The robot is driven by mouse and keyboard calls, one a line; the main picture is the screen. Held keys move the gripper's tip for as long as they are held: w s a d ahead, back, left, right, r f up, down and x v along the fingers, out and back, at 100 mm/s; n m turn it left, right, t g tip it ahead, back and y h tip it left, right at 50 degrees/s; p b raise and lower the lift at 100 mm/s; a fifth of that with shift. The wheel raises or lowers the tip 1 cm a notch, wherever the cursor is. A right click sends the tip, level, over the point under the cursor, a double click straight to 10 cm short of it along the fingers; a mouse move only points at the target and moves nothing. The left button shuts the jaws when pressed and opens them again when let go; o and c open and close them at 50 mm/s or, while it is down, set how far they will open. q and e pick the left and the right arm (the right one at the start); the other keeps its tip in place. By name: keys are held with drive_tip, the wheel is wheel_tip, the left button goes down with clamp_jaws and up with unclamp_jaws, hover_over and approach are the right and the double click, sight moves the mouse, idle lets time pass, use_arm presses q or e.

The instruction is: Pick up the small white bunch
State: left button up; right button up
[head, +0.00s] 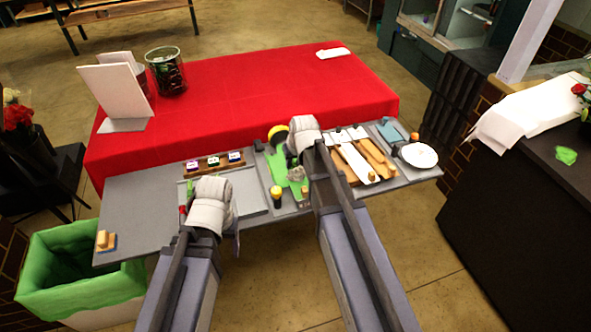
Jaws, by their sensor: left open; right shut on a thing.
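A small pale cluster (296,174), which looks like the small white bunch, shows over the green mat (279,190) at the middle of the grey worktop. My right gripper (291,159) is at this cluster, pointing down. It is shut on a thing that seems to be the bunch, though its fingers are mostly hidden. I cannot tell whether the bunch is clear of the mat. My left gripper (187,208) is open, low over the left part of the worktop beside a grey tray (248,192). Its fingertips are partly hidden by its own body.
A yellow round item (279,132) lies just behind my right gripper. A wooden rack (214,162) holds small labelled items. Boards (355,162) and a white plate (419,155) lie right. A green-lined bin (80,270) stands left. The red table (270,85) behind is mostly clear.

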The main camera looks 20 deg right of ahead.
clamp_jaws()
use_arm(q)
drive_tip(key=shift+r, duration=0.15)
use_arm(e)
drive_tip(key=shift+r, duration=0.15)
